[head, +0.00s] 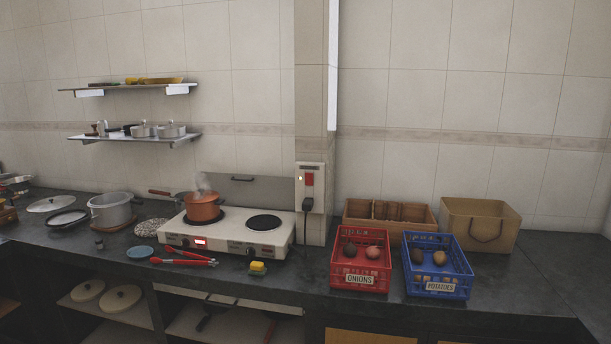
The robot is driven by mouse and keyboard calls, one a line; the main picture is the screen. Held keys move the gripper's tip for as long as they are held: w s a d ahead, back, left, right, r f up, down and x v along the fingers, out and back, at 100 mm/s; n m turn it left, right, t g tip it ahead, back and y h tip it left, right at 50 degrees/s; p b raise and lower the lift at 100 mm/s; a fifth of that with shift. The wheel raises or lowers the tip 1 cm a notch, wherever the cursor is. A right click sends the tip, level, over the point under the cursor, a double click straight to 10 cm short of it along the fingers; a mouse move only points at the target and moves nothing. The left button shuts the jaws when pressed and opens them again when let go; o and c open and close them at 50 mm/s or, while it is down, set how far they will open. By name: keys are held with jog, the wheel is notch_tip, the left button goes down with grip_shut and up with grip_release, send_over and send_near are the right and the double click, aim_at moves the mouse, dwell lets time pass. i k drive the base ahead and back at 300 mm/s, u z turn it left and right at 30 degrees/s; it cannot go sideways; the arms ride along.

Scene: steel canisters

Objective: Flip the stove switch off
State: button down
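The stove switch is a red rocker (309,180) on a pale wall panel (313,205) on the tiled pillar, right of the stove. A small yellow light shows beside the rocker, and a black plug sits in the panel below it. The white two-plate stove (228,240) stands on the counter and has a lit red display. An orange pot (204,208) stands on its left plate and steam rises from it. The right plate (263,223) is bare. My gripper is not in view.
A red onion crate (361,276) and a blue potato crate (438,286) stand to the right. The counter between stove and red crate is clear.

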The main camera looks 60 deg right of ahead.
aim_at(308, 177)
jog(key=z, duration=0.05)
jog(key=i, duration=0.9)
jog(key=u, duration=0.05)
